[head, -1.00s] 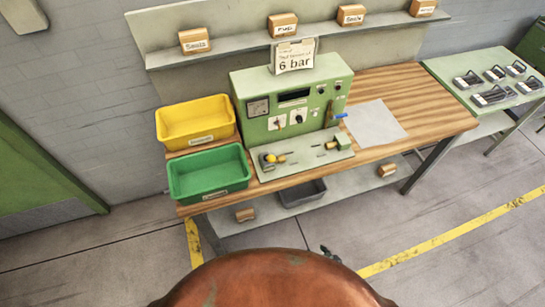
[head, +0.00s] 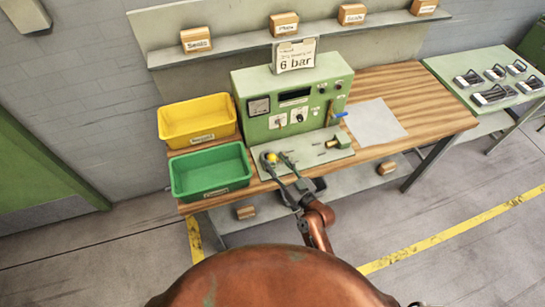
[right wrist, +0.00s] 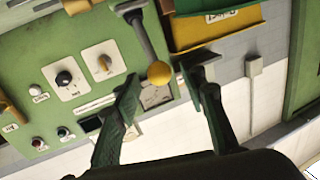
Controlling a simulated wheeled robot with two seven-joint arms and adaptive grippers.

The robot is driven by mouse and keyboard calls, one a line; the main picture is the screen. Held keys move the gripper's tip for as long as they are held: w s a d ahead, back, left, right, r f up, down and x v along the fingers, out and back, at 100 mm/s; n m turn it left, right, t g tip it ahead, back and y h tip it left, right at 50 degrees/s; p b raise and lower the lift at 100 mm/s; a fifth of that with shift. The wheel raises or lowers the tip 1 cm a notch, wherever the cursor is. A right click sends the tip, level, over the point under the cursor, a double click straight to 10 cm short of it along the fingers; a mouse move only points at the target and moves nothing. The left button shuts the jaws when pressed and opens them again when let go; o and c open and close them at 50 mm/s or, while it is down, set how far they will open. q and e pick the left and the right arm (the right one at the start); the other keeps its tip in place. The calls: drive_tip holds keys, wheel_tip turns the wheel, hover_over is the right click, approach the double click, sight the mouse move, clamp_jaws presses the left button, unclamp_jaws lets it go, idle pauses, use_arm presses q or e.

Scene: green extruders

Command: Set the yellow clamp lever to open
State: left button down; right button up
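The clamp lever is a grey bar with a yellow ball knob (head: 270,158) at the left end of the test bench's front plate (head: 322,160). In the right wrist view the yellow knob (right wrist: 159,74) lies between the two finger ends, its bar (right wrist: 144,34) running up to the green bench. My right gripper (head: 277,159) is open, with one finger on each side of the knob. Gaps show on both sides in the right wrist view (right wrist: 165,76); I cannot tell whether either finger touches. My left gripper is not in view.
A green bin (head: 210,190) and a yellow bin (head: 197,138) stand just left of the clamp. The green test panel (head: 290,130) rises behind it, with a blue-handled lever (head: 338,115) at right. A paper sheet (head: 375,123) lies on the wooden top.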

drive_tip(key=shift+x, duration=1.1)
drive_tip(key=shift+w+a, duration=0.1)
drive_tip(key=shift+w, duration=0.2)
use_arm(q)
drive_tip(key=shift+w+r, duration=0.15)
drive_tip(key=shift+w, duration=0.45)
use_arm(e)
clamp_jaws()
